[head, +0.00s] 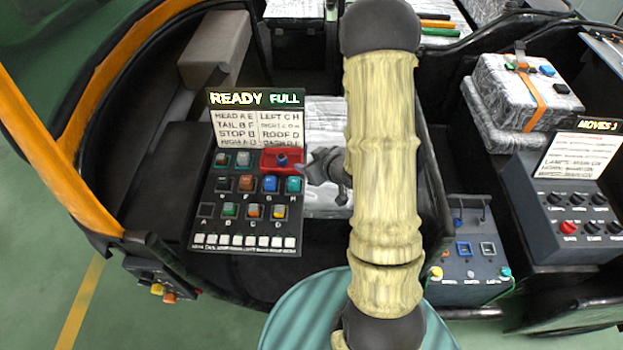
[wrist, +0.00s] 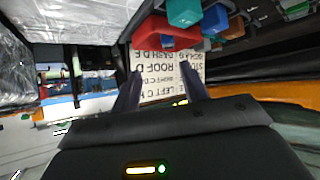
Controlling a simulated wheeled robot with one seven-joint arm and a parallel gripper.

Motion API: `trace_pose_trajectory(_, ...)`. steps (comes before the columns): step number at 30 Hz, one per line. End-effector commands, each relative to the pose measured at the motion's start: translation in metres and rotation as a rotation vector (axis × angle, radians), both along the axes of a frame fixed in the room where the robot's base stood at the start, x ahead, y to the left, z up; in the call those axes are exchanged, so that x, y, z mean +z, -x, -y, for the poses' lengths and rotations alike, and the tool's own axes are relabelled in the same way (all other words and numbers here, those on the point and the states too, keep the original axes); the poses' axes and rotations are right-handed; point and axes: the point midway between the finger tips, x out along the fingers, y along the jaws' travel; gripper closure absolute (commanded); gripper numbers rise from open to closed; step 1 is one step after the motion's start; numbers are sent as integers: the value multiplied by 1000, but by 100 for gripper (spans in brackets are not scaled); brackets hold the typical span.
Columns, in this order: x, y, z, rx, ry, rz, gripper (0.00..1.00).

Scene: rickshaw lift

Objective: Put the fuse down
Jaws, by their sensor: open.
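A black fuse panel (head: 215,192) with rows of coloured fuses stands left of my arm in the head view. A red piece (head: 270,160) with a blue part on it sits at its upper right, and I cannot tell if the blue part is a separate fuse. The red piece also shows in the wrist view (wrist: 150,36), just beyond my fingertips, near a teal fuse (wrist: 184,12). My gripper (head: 312,166) is just right of the red piece. Its two dark fingers (wrist: 160,78) are apart in the wrist view, with only the printed card visible between them.
A lit sign (head: 255,98) reading READY FULL tops a card of labels (head: 236,129). A silver surface (head: 325,125) lies right of the panel. A blue-grey switch box (head: 466,265) and a dark console (head: 570,205) stand right of my arm.

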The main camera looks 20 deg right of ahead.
Motion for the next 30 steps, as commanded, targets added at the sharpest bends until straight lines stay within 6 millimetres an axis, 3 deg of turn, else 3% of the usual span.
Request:
trace_pose_trajectory(8, 38, 23, 2, -149, 137, -226, 56)
trace_pose_trajectory(14, 67, 66, -9, -261, 152, -412, 56)
trace_pose_trajectory(21, 98, 130, -39, -340, 102, -636, 56)
trace_pose_trajectory(25, 105, 150, -49, -349, 82, -701, 56)
trace_pose_trajectory(30, 105, 153, -50, -351, 80, -715, 56)
